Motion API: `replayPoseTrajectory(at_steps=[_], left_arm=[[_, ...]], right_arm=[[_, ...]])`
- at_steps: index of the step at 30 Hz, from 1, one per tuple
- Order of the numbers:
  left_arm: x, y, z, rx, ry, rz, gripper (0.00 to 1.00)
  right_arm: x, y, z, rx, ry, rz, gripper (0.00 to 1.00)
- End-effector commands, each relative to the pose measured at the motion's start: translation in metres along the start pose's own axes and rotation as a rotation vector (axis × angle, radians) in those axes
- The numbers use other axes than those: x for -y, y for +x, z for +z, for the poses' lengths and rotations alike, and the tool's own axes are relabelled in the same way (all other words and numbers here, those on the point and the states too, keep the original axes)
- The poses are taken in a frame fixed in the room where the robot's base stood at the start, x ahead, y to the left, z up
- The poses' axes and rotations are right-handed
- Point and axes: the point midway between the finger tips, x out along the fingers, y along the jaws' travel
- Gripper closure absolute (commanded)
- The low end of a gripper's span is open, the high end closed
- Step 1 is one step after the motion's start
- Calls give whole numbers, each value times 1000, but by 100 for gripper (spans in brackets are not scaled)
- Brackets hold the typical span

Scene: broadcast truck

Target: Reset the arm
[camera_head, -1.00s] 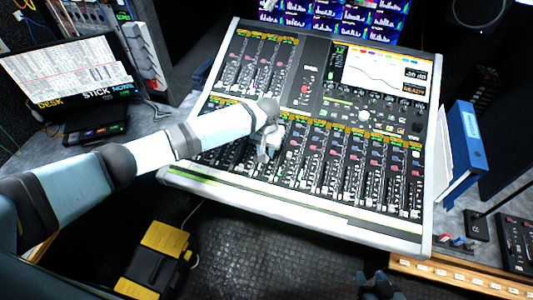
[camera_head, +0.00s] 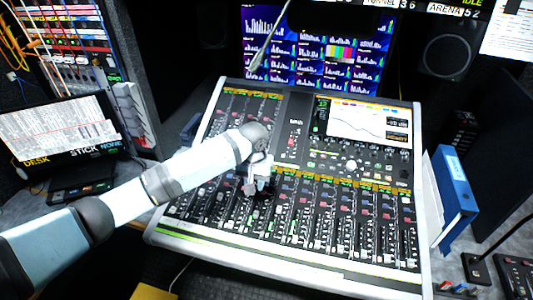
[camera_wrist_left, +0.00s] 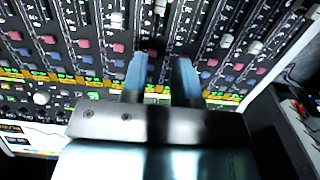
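My left arm reaches in from the left in the head view, and my left gripper (camera_head: 258,186) hangs over the left-middle part of the mixing console (camera_head: 290,262). In the left wrist view the two blue fingers of my left gripper (camera_wrist_left: 162,75) stand apart with a gap between them and nothing held. They point at the console's fader strips (camera_wrist_left: 150,20); whether they touch the surface I cannot tell. My right gripper is not in view.
A laptop (camera_head: 62,130) stands on the left. A blue binder (camera_head: 455,190) stands right of the console. Monitors (camera_head: 318,50) and a speaker (camera_head: 447,52) are behind it. A thin microphone stem (camera_head: 505,236) rises at the right.

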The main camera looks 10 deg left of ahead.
Motion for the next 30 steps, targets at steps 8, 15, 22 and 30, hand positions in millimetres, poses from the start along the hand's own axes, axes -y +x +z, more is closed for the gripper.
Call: replayPoseTrajectory(at_steps=[8,15,22,30], left_arm=[[-14,20,13,-26,31,52,72],[-61,82,71,-194,130,262,72],[-78,115,132,-429,161,397,72],[-50,130,211,-717,153,375,72]], right_arm=[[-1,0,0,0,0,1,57],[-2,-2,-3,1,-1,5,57],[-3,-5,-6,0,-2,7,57],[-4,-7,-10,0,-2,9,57]])
